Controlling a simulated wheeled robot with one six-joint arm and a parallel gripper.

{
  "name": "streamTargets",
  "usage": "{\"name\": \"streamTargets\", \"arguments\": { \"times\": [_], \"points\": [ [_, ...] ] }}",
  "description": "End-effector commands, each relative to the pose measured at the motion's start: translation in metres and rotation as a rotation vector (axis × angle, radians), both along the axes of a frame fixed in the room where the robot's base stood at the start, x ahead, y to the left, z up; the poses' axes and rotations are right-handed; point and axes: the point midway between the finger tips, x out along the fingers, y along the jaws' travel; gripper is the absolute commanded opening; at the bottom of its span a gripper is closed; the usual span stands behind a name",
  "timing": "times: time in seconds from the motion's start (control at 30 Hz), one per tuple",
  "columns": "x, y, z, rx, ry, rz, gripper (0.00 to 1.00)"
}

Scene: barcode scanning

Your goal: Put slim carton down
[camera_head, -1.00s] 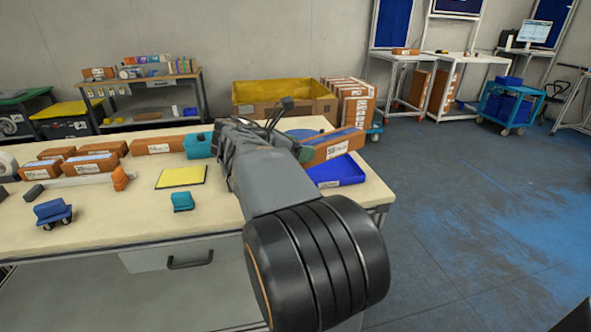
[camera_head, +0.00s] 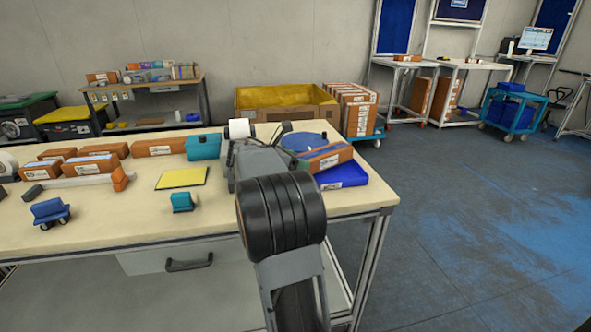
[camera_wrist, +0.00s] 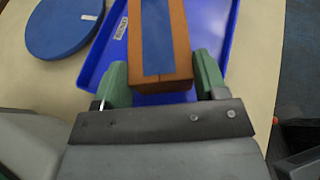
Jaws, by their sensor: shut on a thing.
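The slim carton (camera_head: 331,158) is an orange-brown box with a white label and a blue stripe on top. In the wrist view the slim carton (camera_wrist: 160,40) sits between the green fingers of my gripper (camera_wrist: 160,85), which is shut on it. The carton is over the blue tray (camera_wrist: 212,62); I cannot tell whether it touches the tray floor. In the head view the blue tray (camera_head: 345,174) is at the right end of the table, and my arm hides most of my gripper.
A round blue disc (camera_wrist: 64,27) lies left of the tray. On the table (camera_head: 110,228) are a yellow pad (camera_head: 181,178), a teal box (camera_head: 203,146), a white roll (camera_head: 240,128), a teal holder (camera_head: 183,202) and several orange cartons (camera_head: 97,162). The table's right edge is close to the tray.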

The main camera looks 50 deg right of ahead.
Motion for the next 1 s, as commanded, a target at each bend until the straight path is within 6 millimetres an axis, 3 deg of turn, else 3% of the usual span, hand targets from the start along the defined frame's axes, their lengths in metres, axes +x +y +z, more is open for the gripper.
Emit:
{"name": "streamTargets", "arguments": {
  "times": [0.13, 0.6, 0.63, 0.87, 1.0],
  "points": [
    [0.000, 0.000, -0.019, -0.002, 0.001, 0.000, 0.27],
    [0.000, 0.000, -0.024, -0.002, -0.001, 0.001, 0.27],
    [0.000, 0.001, -0.025, 0.000, 0.000, 0.001, 0.68],
    [0.000, 0.000, -0.025, 0.000, 0.000, 0.000, 0.90],
    [0.000, 0.001, -0.025, 0.000, 0.000, 0.000, 0.91]
  ]
}}
